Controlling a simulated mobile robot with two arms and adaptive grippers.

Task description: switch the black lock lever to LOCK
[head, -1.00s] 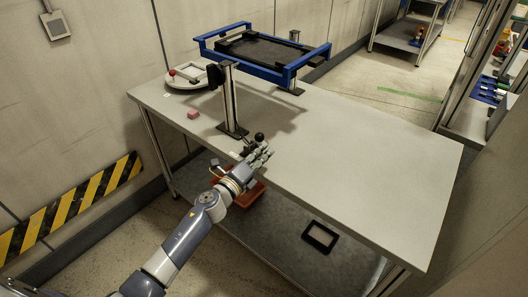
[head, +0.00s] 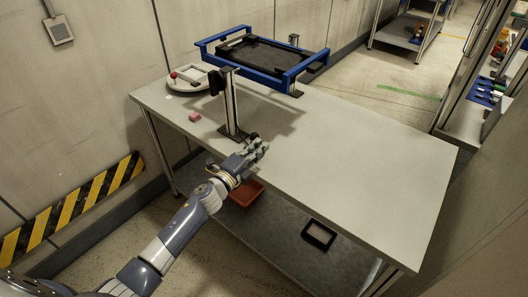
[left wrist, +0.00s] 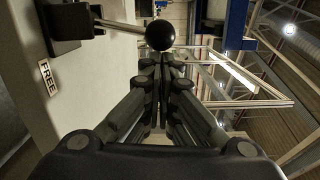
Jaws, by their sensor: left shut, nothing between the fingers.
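The lock lever is a metal rod with a black ball knob (left wrist: 160,35), reaching out from a black mount (left wrist: 70,22) in the left wrist view. A white label reading FREE (left wrist: 47,77) sits below the mount in that view. In the head view the knob (head: 253,136) shows just behind my left gripper (head: 264,148), at the table's front edge near the post foot. The left gripper, also in the left wrist view (left wrist: 162,62), is shut and empty. Its fingertips are close to the knob; I cannot tell whether they touch. My right gripper is out of view.
A post (head: 231,105) stands on the grey table (head: 350,155) just behind the gripper. A blue frame (head: 268,68) is raised above the table's back. A pink block (head: 195,117) lies to the left. A red bin (head: 247,192) is below. The table's right side is clear.

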